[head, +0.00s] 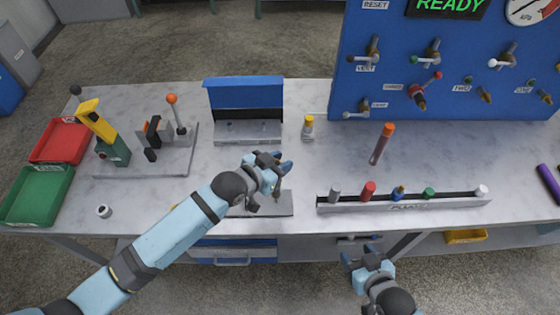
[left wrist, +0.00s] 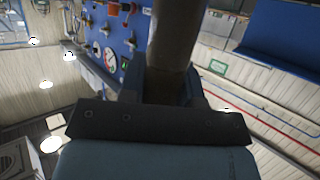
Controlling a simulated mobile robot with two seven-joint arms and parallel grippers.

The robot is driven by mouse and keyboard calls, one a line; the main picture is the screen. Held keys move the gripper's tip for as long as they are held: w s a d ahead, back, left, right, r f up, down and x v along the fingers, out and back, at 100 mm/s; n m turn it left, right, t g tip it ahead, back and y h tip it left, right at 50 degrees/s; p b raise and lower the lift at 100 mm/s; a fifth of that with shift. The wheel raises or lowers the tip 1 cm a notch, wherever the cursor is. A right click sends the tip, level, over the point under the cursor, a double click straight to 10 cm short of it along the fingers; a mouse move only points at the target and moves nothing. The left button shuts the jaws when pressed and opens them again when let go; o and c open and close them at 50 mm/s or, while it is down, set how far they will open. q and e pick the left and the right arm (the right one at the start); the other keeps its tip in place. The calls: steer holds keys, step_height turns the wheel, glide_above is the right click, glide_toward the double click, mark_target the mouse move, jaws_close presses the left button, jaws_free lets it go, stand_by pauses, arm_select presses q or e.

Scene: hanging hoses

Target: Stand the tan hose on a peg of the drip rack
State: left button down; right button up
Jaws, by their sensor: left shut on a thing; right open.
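My left gripper (head: 270,172) is above the front part of the table. The left wrist view shows its jaws shut on a thick brownish, tube-like thing (left wrist: 177,38), which fits the tan hose. In the head view the gripper and wrist hide this thing, so its full length and lower end do not show. I cannot tell for certain which fixture is the drip rack. A flat grey tray (head: 280,205) lies partly hidden below the left gripper. A grey stand with a blue back (head: 245,95) is behind it. My right gripper (head: 362,258) is open and empty in front of the table edge.
A rail (head: 405,206) with several coloured plugs lies at the front right. A dark rod with an orange end (head: 382,143) and a yellow-capped bottle (head: 308,128) are behind it. A lever fixture (head: 150,165) stands left. The blue valve panel (head: 440,75) closes off the back right.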

arm_select(q)
steer(key=shift+p, duration=0.5)
stand_by(0.7)
steer(key=shift+f+b, duration=1.35)
steer(key=shift+f, duration=0.9)
steer(key=c, duration=0.8)
jaws_free()
steer(key=shift+o, duration=0.2)
steer(key=b+v, duration=0.1)
steer(key=v, duration=1.3)
steer(key=shift+b, duration=0.35)
steer(key=shift+w, duration=0.1)
